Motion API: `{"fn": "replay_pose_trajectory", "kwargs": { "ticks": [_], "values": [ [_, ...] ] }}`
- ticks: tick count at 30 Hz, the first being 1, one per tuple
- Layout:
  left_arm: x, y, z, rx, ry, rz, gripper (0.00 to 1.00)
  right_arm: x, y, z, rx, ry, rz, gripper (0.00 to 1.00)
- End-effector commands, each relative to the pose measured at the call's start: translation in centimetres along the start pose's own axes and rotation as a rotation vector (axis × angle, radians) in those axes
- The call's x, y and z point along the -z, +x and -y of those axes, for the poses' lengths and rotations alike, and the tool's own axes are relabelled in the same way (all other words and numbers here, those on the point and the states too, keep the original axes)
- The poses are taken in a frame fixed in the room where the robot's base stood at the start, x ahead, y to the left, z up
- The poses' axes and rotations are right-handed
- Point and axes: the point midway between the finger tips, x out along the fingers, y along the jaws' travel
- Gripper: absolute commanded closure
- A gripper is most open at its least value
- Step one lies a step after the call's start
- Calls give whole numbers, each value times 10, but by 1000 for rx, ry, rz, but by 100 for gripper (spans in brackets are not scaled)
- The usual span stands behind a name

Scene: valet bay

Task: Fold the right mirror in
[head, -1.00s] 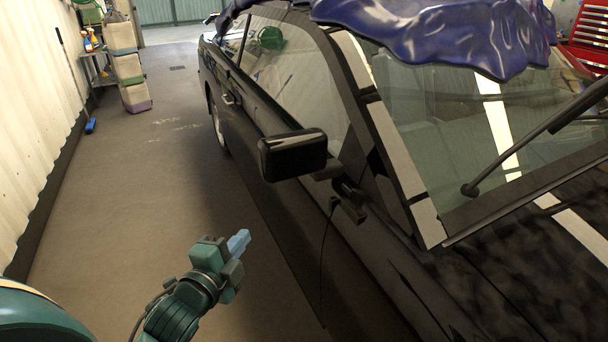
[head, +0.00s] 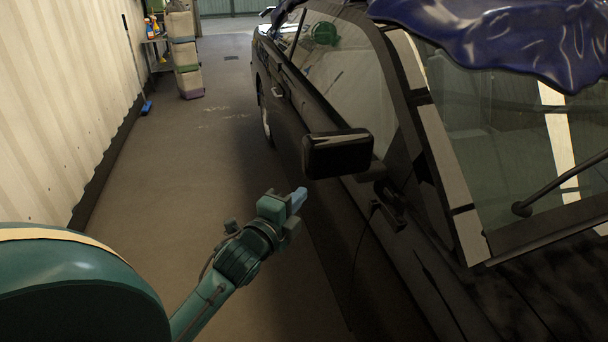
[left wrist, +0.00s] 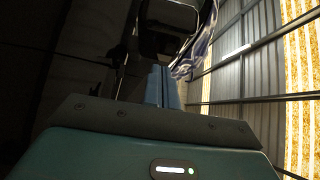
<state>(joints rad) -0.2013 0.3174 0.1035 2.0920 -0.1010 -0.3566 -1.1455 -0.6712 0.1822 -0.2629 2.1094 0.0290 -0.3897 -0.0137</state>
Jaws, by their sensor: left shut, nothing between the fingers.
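The right mirror (head: 338,154) is a black box-shaped housing that sticks out from the side of the dark car (head: 310,98), by the front of the side window. My left gripper (head: 299,197) is shut and empty, with pale blue fingertips. It is below and a little left of the mirror, apart from it. In the left wrist view the fingers (left wrist: 160,88) point up toward a dark box shape (left wrist: 168,22), which looks like the mirror's underside. My right gripper is not in view.
A purple cloth (head: 500,35) drapes over the car roof. A corrugated wall (head: 65,90) runs along the left. Stacked boxes (head: 184,55) and a shelf (head: 156,45) stand at the back left. The floor (head: 200,150) between wall and car is clear.

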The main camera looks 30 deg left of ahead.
Motion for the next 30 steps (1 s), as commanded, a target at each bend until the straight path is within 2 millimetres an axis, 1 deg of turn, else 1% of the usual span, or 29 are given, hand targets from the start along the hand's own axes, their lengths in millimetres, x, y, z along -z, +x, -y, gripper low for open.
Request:
{"fn": "replay_pose_trajectory", "kwargs": {
  "ticks": [1, 6, 7, 9, 12, 18, 30],
  "values": [
    [0, 13, 3, 4, -1, 1, 100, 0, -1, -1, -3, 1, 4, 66],
    [0, 48, 2, 2, -1, 1, 100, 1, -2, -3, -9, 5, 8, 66],
    [0, 54, 2, 1, -1, 1, 100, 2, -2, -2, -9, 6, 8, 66],
    [-11, 61, 1, -1, 3, 2, 100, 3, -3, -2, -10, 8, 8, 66],
    [-20, 70, 1, -1, 3, 1, 100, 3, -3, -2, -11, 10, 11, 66],
    [-28, 77, 0, -1, 1, 0, 100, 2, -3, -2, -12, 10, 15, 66],
    [-28, 77, 0, -1, 0, -1, 100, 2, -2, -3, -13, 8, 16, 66]
  ]
}}
